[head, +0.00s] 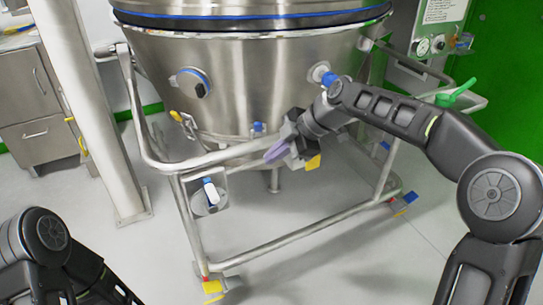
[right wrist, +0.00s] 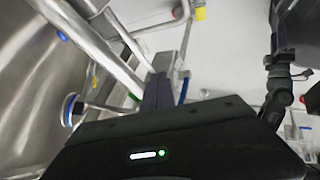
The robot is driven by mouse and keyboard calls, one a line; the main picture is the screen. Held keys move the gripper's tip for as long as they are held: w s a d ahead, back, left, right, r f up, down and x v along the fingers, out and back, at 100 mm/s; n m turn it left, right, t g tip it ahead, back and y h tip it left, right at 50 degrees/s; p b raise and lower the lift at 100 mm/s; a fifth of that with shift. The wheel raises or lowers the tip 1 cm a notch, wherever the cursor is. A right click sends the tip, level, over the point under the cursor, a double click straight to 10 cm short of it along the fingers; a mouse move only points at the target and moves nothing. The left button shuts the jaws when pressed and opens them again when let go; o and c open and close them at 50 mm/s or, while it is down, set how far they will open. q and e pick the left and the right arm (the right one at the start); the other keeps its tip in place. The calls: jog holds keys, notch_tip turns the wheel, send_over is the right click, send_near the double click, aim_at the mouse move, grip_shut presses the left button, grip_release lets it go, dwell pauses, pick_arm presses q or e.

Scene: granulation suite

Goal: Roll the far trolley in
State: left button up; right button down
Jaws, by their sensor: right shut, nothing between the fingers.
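The trolley (head: 290,238) is a steel tube frame on the floor, around a large conical steel vessel (head: 245,75). Its front top rail (head: 215,158) crosses below the vessel, and its tubes also show in the right wrist view (right wrist: 98,45). My right gripper (head: 272,153) is in front of the vessel, over the right part of the top rail. Its purple fingers are shut and empty; they also show in the right wrist view (right wrist: 158,92). I cannot tell whether they touch the rail. My left arm shows at the lower left, with its gripper out of view.
A steel column (head: 88,100) stands left of the trolley, with grey cabinets (head: 38,140) behind it. A gauge panel (head: 430,42) and green door (head: 505,75) are at the right. Pale floor (head: 150,235) is clear in front.

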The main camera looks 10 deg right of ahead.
jog(key=p+v, duration=0.1)
jog(key=v, duration=0.6)
jog(key=shift+s+d+r, duration=0.15)
jog(key=shift+s+d, duration=0.05)
jog(key=shift+s, duration=0.1)
